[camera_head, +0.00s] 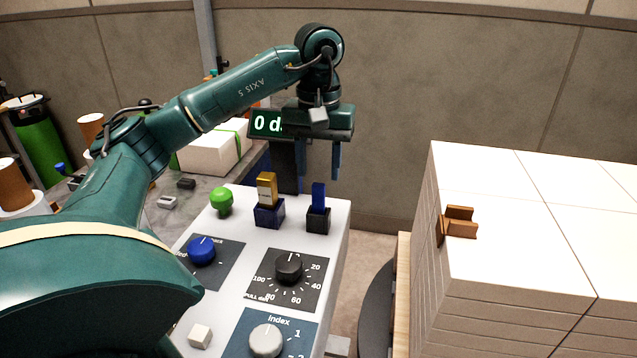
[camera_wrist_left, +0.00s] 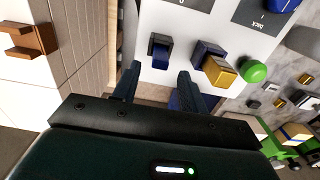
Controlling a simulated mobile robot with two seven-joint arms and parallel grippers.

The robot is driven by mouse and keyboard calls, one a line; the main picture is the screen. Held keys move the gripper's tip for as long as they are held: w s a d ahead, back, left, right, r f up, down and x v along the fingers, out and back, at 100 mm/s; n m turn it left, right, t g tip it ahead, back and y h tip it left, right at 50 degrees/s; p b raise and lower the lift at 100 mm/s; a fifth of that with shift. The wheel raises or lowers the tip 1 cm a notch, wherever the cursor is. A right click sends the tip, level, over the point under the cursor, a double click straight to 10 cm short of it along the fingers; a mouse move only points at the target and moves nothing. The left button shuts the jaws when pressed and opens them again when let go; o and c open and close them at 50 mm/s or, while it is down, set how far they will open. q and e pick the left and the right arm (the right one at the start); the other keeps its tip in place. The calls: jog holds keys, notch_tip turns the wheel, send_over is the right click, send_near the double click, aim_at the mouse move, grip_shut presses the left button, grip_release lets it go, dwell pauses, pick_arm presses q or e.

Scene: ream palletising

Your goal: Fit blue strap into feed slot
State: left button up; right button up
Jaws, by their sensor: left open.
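An upright blue piece (camera_head: 319,196) stands in a small dark block (camera_head: 318,222) on the white control console; I cannot tell whether it is the strap or a switch lever. It also shows in the left wrist view (camera_wrist_left: 162,57). No thing in view is clearly the feed slot. My left gripper (camera_head: 320,174) is open and empty, fingers pointing down, above the console's far right part. In the left wrist view, its fingertips (camera_wrist_left: 158,73) lie to either side of the blue piece's line, apart from it. My right gripper is not in view.
A gold piece (camera_head: 267,188) in a navy block and a green knob (camera_head: 221,201) stand left of the blue piece. Dials cover the console's (camera_head: 337,215) near part. A ream stack (camera_head: 490,200) with a brown corner piece (camera_head: 460,222) stands right.

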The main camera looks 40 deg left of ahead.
pick_arm(q)
notch_tip(320, 180, up, 7)
jog(key=p, duration=0.2)
jog(key=shift+f+p, duration=0.2)
jog(key=shift+p, duration=0.2)
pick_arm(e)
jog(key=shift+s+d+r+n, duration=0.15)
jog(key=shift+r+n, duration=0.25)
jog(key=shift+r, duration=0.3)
